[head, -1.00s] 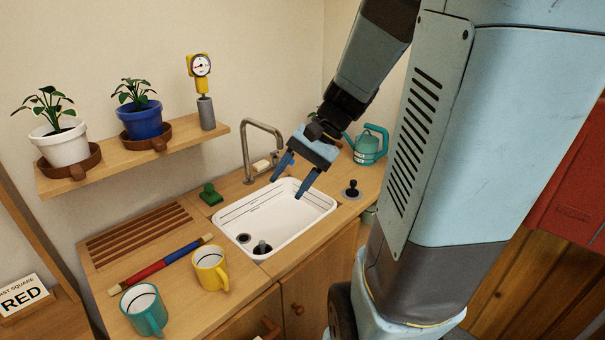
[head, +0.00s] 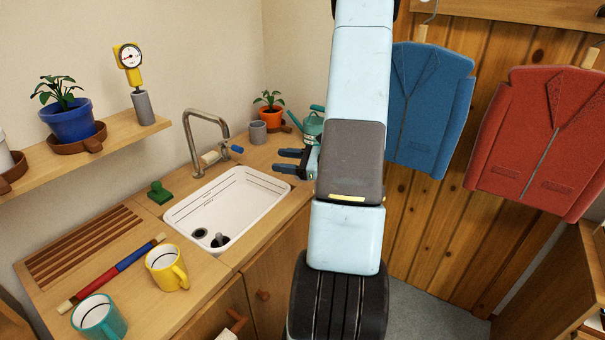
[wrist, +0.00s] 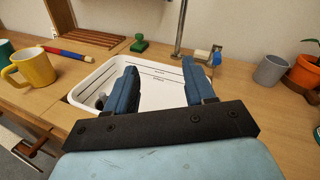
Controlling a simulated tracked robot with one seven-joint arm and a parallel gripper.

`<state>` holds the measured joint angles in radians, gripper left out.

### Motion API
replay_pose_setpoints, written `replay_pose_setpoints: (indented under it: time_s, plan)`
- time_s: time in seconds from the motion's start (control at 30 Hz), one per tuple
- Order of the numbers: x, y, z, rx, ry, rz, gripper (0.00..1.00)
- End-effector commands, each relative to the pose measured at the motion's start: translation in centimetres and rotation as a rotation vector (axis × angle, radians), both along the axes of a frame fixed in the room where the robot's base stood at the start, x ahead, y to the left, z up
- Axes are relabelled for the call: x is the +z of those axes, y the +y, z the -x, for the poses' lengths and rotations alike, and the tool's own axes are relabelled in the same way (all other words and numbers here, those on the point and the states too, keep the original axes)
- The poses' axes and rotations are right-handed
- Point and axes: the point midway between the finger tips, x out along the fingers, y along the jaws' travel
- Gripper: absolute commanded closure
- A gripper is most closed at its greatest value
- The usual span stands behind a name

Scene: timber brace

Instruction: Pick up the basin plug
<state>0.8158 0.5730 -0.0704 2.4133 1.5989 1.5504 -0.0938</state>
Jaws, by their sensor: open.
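The white basin (head: 262,189) is set into the wooden counter. A dark knobbed piece (head: 219,240), which looks like the basin plug, stands in its near left end beside a dark round drain (head: 199,234). In the wrist view the piece (wrist: 100,101) shows partly, left of my left finger. My gripper (head: 281,161) is open and empty, above the counter near the basin's right end and well apart from that piece. The wrist view shows my two blue fingers (wrist: 159,70) spread over the basin. A similar black knob stood on the counter right of the basin earlier; it is not visible now.
The tap (head: 205,135) rises behind the basin. A green block (head: 159,192), a yellow mug (head: 165,268), a teal mug (head: 98,317) and a red-blue rod (head: 112,273) lie to the left. A grey cup (head: 258,132) and orange pot (head: 269,117) stand at the back.

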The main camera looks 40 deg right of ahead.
Motion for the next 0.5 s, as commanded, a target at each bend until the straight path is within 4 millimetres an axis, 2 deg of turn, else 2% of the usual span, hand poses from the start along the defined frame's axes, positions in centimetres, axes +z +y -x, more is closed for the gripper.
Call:
replay_pose_setpoints:
  time_s: [0.03, 0.1, 0.3, 0.5]
  plan:
    - [-1.5, -1.8, 0.2, -0.069, 0.010, -0.040, 0.46]
    - [-3.2, -4.2, 0.4, -0.168, 0.014, -0.088, 0.46]
    - [-8.2, -10.4, 2.1, -0.432, 0.025, -0.196, 0.46]
    - [-11.6, -14.0, 4.1, -0.599, 0.034, -0.247, 0.46]
